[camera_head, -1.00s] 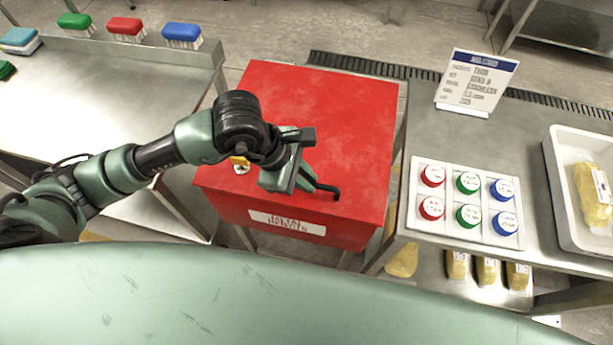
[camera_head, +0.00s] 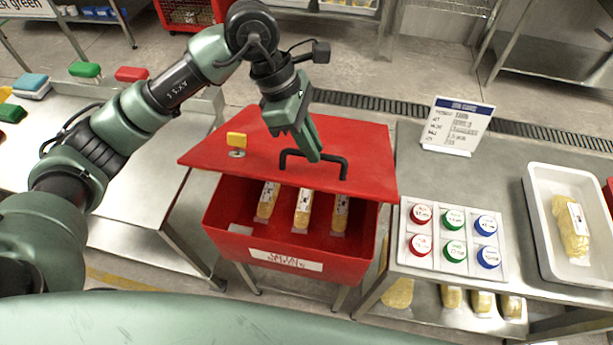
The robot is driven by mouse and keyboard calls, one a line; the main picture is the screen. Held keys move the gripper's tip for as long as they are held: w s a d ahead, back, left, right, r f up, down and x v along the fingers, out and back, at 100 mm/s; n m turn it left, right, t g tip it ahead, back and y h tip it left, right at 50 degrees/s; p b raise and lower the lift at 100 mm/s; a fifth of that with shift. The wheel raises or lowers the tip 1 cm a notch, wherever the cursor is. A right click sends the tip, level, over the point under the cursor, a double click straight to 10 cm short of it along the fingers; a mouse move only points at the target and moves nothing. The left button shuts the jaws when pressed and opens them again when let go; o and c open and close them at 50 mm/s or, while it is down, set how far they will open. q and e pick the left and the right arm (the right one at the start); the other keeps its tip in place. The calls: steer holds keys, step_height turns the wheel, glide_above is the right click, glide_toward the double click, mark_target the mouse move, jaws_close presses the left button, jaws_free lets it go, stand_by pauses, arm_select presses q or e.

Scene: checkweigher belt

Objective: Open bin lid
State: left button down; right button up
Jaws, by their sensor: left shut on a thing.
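The red bin (camera_head: 352,268) stands between two steel tables, with a white label on its front. Its red lid (camera_head: 352,140) is tilted up at the front, leaving a wide gap. Inside lie several yellow packs (camera_head: 302,208). My left gripper (camera_head: 314,156) is shut on the black lid handle (camera_head: 335,160) near the lid's front edge. A yellow tag on a small lock (camera_head: 237,143) sits on the lid's left part. My right gripper is not in view.
The right table holds a tray of red, green and blue caps (camera_head: 452,272), a sign card (camera_head: 456,127) and a white tray (camera_head: 545,240) with a yellow pack. Brushes (camera_head: 131,74) lie on the left table.

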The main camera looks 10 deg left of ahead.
arm_select(q)
steer(key=w+r, duration=0.4)
steer(key=shift+r, duration=0.1)
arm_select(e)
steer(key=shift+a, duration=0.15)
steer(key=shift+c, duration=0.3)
